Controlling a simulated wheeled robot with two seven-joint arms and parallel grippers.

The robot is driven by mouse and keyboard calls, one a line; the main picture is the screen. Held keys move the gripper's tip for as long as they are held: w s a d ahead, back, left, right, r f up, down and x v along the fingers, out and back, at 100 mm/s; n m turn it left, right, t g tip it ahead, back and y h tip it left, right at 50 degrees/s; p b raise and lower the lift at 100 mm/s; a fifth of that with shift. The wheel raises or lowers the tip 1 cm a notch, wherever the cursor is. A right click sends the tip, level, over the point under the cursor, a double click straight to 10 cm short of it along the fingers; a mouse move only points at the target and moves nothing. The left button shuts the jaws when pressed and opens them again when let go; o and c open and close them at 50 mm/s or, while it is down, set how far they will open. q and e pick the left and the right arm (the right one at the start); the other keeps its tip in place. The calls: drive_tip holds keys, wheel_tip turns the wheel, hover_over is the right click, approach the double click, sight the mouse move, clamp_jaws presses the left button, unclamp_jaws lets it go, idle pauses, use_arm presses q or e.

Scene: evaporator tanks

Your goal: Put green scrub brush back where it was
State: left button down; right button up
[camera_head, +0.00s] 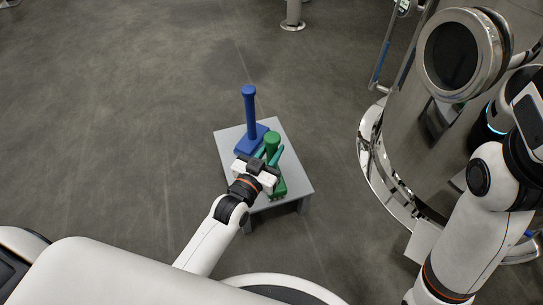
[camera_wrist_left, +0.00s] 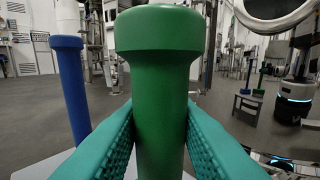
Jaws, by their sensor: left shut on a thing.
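The green scrub brush (camera_head: 273,140) is upright over the small grey table, its block-shaped base beside my gripper. Its thick handle (camera_wrist_left: 159,90) fills the middle of the left wrist view. My left gripper (camera_head: 271,156) is shut on this handle, with teal finger pads on both sides of it. I cannot tell whether the brush base touches the tabletop. A blue scrub brush (camera_head: 249,110) stands upright on the table behind it; its handle (camera_wrist_left: 70,88) is at the left in the left wrist view. My right arm shows at the right, but its gripper is not clearly visible.
The small grey table (camera_head: 298,178) has bare top to the right of the brushes. A shiny metal tank (camera_head: 400,140) stands to the right of the table. Open grey floor lies left. The table and brushes appear mirrored at the right of the left wrist view.

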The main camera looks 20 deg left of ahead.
use_arm(q)
drive_tip(key=shift+f, duration=0.1)
drive_tip(key=c, duration=1.6)
unclamp_jaws()
drive_tip(key=shift+f, duration=0.15)
drive_tip(key=o, duration=0.5)
drive_tip(key=shift+c, duration=0.2)
